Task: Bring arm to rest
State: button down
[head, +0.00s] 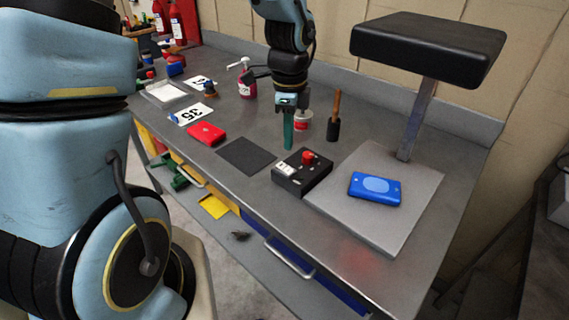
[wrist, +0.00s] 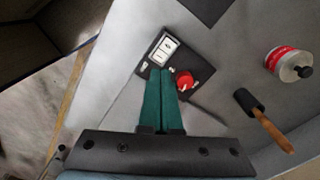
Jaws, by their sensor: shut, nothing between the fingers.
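My gripper (head: 288,130) hangs fingers-down above the grey metal workbench (head: 232,127), left of the black control box. Its two green fingers are shut together with nothing between them; they also show in the wrist view (wrist: 167,75). In the wrist view the fingertips overlap the black box (wrist: 146,66) with its white switch and red button. In the head view that box (head: 290,184) stands near the bench's front edge, apart from the gripper.
A blue case (head: 375,188) lies on a grey plate (head: 337,208) under a black padded stand (head: 428,45). A wooden-handled brush (head: 334,118) and a red-and-white tin (head: 304,125) stand behind the gripper. A red case (head: 206,134), a black mat (head: 246,156) and a pink bottle (head: 247,84) are left.

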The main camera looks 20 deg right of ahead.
jog(key=w+a+r+n+t+b, duration=0.1)
jog(key=a+r+n, duration=0.1)
jog(key=a+n, duration=2.1)
jog(key=shift+a+r+t, duration=0.3)
jog(key=shift+a+r, duration=0.1)
jog(key=shift+a, duration=0.8)
jog(key=shift+w, duration=0.15)
